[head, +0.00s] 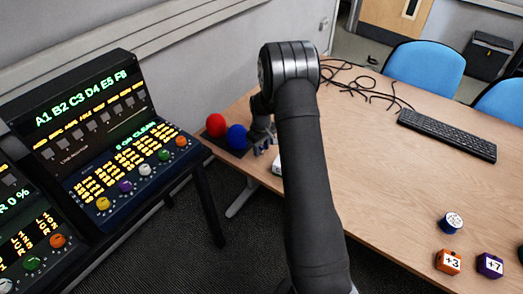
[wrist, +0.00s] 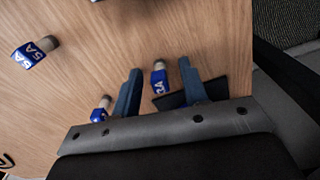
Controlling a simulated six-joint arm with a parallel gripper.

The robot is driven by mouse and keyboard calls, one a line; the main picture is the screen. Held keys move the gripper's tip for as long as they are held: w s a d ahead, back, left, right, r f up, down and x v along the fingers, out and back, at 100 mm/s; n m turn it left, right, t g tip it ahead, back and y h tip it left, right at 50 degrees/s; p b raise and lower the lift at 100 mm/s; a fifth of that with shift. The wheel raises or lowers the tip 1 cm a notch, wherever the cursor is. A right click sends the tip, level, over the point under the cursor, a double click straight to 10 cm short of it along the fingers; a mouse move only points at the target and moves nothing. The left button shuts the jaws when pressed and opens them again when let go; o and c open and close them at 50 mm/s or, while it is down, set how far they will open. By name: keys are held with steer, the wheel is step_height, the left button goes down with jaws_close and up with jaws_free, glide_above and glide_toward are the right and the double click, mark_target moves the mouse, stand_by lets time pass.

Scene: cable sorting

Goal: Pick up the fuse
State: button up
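In the wrist view my gripper (wrist: 161,66) is open, with its two fingers apart. A blue fuse (wrist: 159,83) with a pale end shows in the gap between the fingers, nearer the right one; I cannot tell whether either touches it. A second blue fuse (wrist: 101,109) lies just outside the left finger, partly hidden by the gripper body. A third fuse (wrist: 36,51), marked 5A, lies tilted on the wood at the far left. In the head view my gripper (head: 263,137) is low by the table's left edge, and the arm hides the fuses.
A red ball (head: 216,125) and a blue ball (head: 237,137) sit on a dark mat beside my gripper. Black cables (head: 365,88) and a keyboard (head: 446,134) lie farther back on the table (head: 400,190). A lit control console (head: 120,150) stands left.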

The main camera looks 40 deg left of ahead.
jaws_close()
steer(key=shift+r, duration=0.15)
